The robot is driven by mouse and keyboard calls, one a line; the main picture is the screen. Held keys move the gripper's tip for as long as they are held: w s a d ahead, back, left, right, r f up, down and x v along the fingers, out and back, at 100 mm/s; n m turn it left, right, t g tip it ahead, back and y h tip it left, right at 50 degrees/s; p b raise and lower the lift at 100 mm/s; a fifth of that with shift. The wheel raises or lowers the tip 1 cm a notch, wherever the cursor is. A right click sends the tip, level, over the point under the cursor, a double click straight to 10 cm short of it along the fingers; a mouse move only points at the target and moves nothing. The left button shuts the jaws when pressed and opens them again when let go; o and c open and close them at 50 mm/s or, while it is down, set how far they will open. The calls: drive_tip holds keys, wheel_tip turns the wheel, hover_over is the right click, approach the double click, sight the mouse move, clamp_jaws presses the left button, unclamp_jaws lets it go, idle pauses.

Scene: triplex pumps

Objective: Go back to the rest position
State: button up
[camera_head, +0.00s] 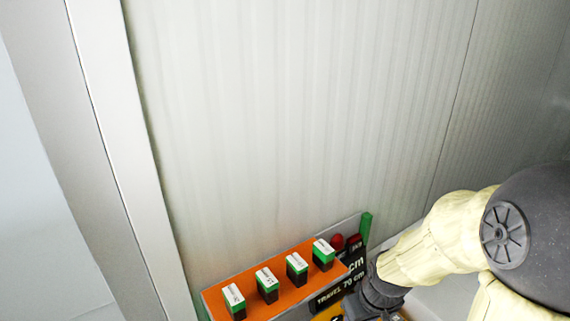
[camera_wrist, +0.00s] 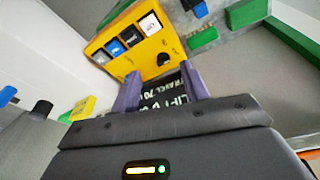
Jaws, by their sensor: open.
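My gripper shows in the wrist view (camera_wrist: 160,92), with its two purple fingers apart and nothing seen between them. Beyond the fingers is a black sign with white letters (camera_wrist: 172,97), partly hidden by them. A yellow panel (camera_wrist: 135,55) with blue, black and white blocks and a black knob lies past the fingertips. In the head view my arm comes in from the right and reaches down to the bottom edge. My gripper's fingers cannot be made out there. Whether the gripper touches the panel or sign cannot be told.
An orange panel (camera_head: 285,297) with several green-and-black switches stands low against the ribbed wall (camera_head: 300,120). Beside it are red knobs (camera_head: 345,242), a black lettered sign (camera_head: 338,288) and a green post (camera_head: 366,226). A metal frame post (camera_head: 110,150) rises at left. The space above the panel is clear.

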drive_tip(key=shift+s+a+r+m, duration=0.4)
drive_tip(key=shift+s+r+m, duration=0.2)
drive_tip(key=shift+s+m, duration=0.2)
drive_tip(key=shift+s+a+r+m, duration=0.35)
drive_tip(key=shift+s+r+m, duration=0.2)
drive_tip(key=shift+s+m, duration=0.25)
drive_tip(key=shift+w, duration=0.1)
